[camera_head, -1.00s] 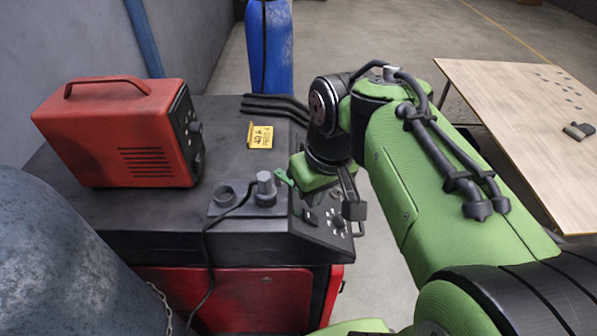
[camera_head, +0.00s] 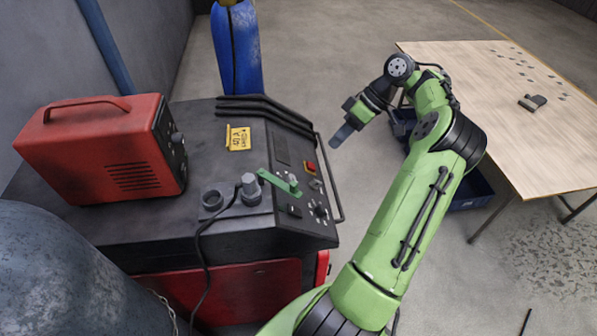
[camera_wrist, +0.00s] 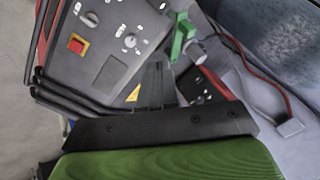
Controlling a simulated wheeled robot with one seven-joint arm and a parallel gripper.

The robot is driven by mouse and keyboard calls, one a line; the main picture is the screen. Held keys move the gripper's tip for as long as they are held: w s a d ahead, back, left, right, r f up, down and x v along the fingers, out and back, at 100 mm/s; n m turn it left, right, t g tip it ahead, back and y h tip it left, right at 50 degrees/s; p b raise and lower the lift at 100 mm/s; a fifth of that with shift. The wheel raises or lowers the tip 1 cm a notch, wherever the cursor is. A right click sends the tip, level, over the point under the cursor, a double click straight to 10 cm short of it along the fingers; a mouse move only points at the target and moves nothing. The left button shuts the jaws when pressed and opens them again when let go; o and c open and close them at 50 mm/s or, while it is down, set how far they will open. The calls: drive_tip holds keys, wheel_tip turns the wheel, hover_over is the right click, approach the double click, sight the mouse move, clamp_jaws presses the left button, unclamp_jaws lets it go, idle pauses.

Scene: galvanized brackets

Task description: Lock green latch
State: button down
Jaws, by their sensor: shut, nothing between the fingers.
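The green latch (camera_head: 279,182) is a bar with a small knob at its right end. It lies across the top right edge of the dark machine, beside a grey round connector (camera_head: 249,187), and its knob end reaches over the control panel. The latch also shows in the wrist view (camera_wrist: 182,35), just beyond the fingers. My gripper (camera_head: 342,135) is shut and empty. It hangs in the air to the right of the machine, above and apart from the latch. Its dark fingers also show in the wrist view (camera_wrist: 157,82).
The control panel (camera_head: 286,147) carries a red button (camera_head: 310,168) and a side rail (camera_head: 329,180). A red welder box (camera_head: 100,150) stands on the machine's left. A blue cylinder (camera_head: 237,45) stands behind. A wooden table (camera_head: 480,110) is at right, with a blue bin (camera_head: 470,190) beneath.

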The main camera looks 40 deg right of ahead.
drive_tip(key=shift+f, duration=0.1)
drive_tip(key=w+a+f+b, duration=0.2)
drive_tip(key=a+f+b, duration=0.1)
drive_tip(key=a+f, duration=0.5)
drive_tip(key=shift+a, duration=0.6)
drive_tip(key=shift+w, duration=0.1)
drive_tip(key=shift+a, duration=0.1)
